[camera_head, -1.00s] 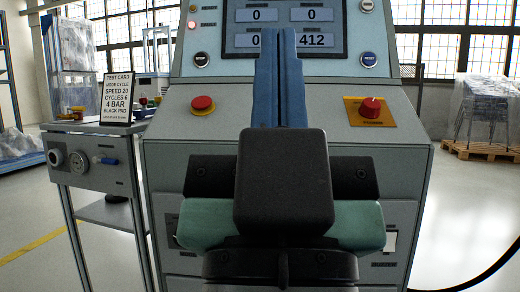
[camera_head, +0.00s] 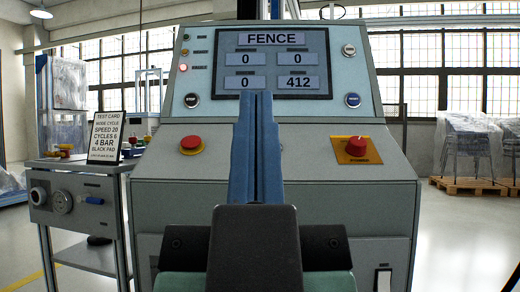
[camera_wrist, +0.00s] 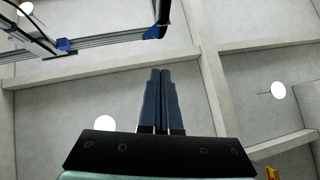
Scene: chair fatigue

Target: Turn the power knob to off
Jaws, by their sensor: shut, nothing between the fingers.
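A red rotary knob (camera_head: 356,146) sits on a yellow plate on the right of the console's sloped grey panel; its label is too small to read. My gripper (camera_head: 256,95) stands in front of the console's middle, left of the knob and apart from it in the picture. Its two blue fingers are together with nothing between them. In the wrist view, the gripper (camera_wrist: 160,72) points up toward the ceiling, and the knob is not in that view.
A red mushroom button (camera_head: 191,145) is on the panel's left. The display (camera_head: 272,62) above reads FENCE, with a lit red lamp (camera_head: 183,67) beside it. A test card (camera_head: 105,137) stands on a side bench at left. Wrapped chairs (camera_head: 468,150) are on a pallet at right.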

